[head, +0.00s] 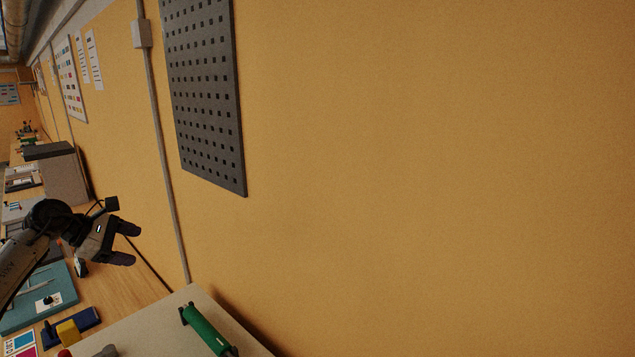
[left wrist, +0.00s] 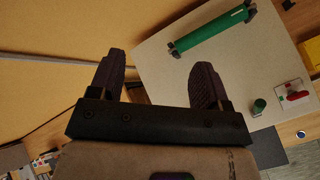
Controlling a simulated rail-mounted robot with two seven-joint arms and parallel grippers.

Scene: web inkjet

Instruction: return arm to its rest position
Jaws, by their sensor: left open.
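My left gripper (head: 128,244) is at the left of the head view, raised above the bench by the orange wall. Its two dark fingers are apart with nothing between them. The left wrist view shows the same open fingers (left wrist: 157,82). A pale panel with a green roller lies beyond them in that view, apart from the fingers. My right gripper is in neither view.
The pale panel (head: 145,327) carries the green roller (head: 207,331). A grey perforated board (head: 208,90) hangs on the wall. A grey box (head: 64,178) stands farther back.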

